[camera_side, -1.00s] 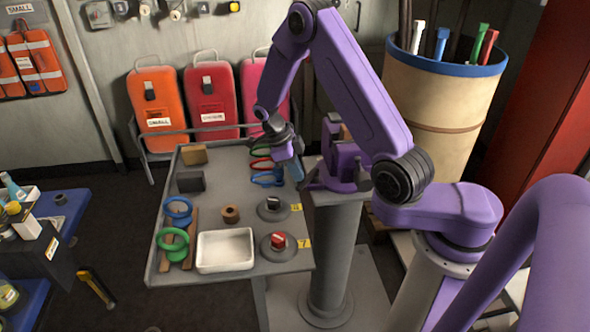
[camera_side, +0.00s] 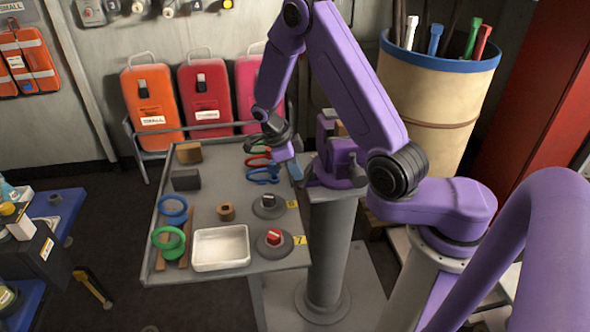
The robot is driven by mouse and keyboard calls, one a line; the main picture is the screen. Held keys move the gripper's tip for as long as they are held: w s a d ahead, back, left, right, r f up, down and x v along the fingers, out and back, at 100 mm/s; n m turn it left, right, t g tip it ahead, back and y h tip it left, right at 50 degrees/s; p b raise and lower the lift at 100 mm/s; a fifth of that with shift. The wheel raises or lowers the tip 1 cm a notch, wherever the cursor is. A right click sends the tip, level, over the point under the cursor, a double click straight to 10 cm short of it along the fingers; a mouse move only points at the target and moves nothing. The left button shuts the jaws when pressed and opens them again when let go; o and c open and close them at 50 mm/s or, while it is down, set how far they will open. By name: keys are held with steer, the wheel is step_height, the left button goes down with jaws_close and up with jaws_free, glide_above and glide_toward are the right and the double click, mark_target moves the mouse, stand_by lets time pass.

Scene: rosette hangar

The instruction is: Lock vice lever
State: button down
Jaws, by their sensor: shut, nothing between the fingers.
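The purple vice (camera_side: 337,168) stands on top of a grey pedestal (camera_side: 327,250), just right of the table. Its lever cannot be made out clearly from this side. My gripper (camera_side: 296,171) points down at the table's right edge, close to the left side of the vice. Its blue fingertips are small here and look shut, with nothing seen between them. Whether they touch the vice or its lever cannot be told.
The grey table (camera_side: 205,285) holds a white tray (camera_side: 221,248), two dials with a black knob (camera_side: 268,201) and a red knob (camera_side: 274,237), coloured rings and blocks. A tan barrel (camera_side: 435,95) with several coloured rods stands behind the vice.

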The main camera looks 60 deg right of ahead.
steer(key=shift+s+n+t+h, duration=0.3)
steer(key=shift+s+n, duration=0.4)
steer(key=shift+n, duration=0.4)
stand_by(1.6)
steer(key=shift+s, duration=0.2)
stand_by(1.8)
steer(key=d+v, duration=0.1)
steer(key=v, duration=0.9)
steer(key=shift+w, duration=0.35)
steer(key=shift+a, duration=0.1)
